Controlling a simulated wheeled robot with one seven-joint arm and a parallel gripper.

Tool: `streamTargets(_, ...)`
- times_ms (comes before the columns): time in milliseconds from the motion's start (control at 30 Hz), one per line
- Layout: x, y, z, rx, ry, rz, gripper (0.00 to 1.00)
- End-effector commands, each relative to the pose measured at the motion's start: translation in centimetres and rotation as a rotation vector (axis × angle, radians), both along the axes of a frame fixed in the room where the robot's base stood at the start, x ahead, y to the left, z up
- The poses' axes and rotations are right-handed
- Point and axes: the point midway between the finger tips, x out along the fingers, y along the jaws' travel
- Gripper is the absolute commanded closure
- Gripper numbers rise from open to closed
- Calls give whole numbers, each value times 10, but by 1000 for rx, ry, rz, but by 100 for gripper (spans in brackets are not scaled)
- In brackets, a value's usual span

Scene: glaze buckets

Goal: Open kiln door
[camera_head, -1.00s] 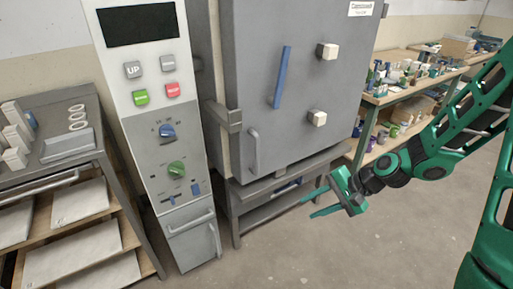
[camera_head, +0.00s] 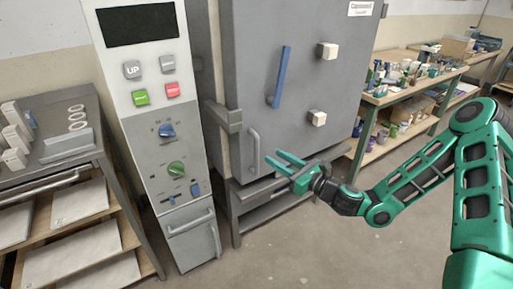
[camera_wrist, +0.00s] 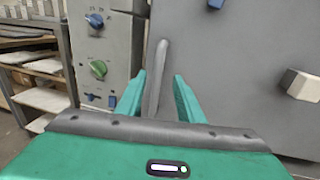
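The grey kiln door (camera_head: 308,85) appears closed in the head view. It bears a blue bar (camera_head: 281,77), two pale blocks and, at its lower left, a grey vertical handle (camera_head: 254,151). My gripper (camera_head: 280,161) is open, just right of the grey handle and a little below its middle. In the wrist view the handle (camera_wrist: 156,80) rises between the two green fingers (camera_wrist: 160,98), in line with the gap. No finger is closed on it. I cannot tell whether the handle is inside the gap or still beyond the fingertips.
A control panel (camera_head: 155,120) with knobs and buttons stands left of the kiln. A rack with boards (camera_head: 80,210) is at far left. A workbench (camera_head: 400,94) with bottles stands behind at right. The floor (camera_head: 340,245) in front is clear.

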Motion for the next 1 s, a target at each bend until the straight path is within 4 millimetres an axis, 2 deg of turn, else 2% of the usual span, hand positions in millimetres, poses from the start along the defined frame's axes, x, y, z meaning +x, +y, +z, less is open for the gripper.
streamTargets(500,56,59,1,-3,-6,3,66)
streamTargets(700,69,72,0,-4,-4,2,66)
streamTargets(1000,72,74,0,-3,-3,2,66)
